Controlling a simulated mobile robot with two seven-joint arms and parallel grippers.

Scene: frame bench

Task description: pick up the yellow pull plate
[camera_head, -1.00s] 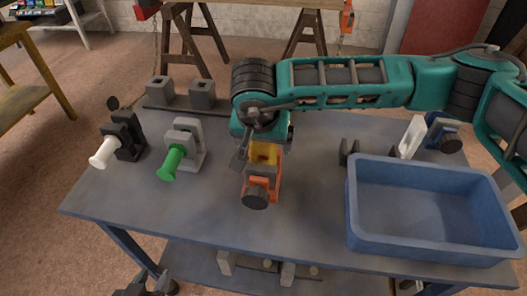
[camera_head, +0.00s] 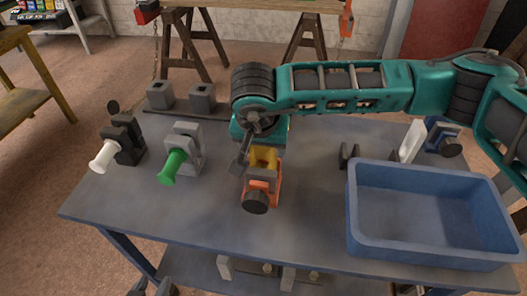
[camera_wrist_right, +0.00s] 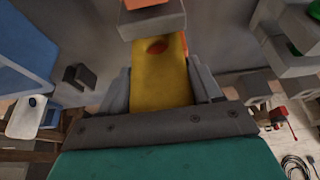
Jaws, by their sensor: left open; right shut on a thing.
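The yellow pull plate (camera_head: 265,158) stands at an orange fixture (camera_head: 262,190) with a grey block and a black knob, near the middle of the bench. In the right wrist view the plate (camera_wrist_right: 160,82) shows a round hole near its far end, which runs up to the grey block. My right gripper (camera_wrist_right: 162,88) has a grey finger on each side of the plate and is shut on it. My left gripper (camera_head: 152,288) is open and empty at the bottom edge, below the bench top.
A blue bin (camera_head: 430,250) stands at the bench's right. A green-handled fixture (camera_head: 178,160) and a white-handled fixture (camera_head: 108,153) stand at the left. Two grey blocks (camera_head: 201,97) are at the back left. A black bracket (camera_head: 349,155) sits behind the bin. The front left bench top is clear.

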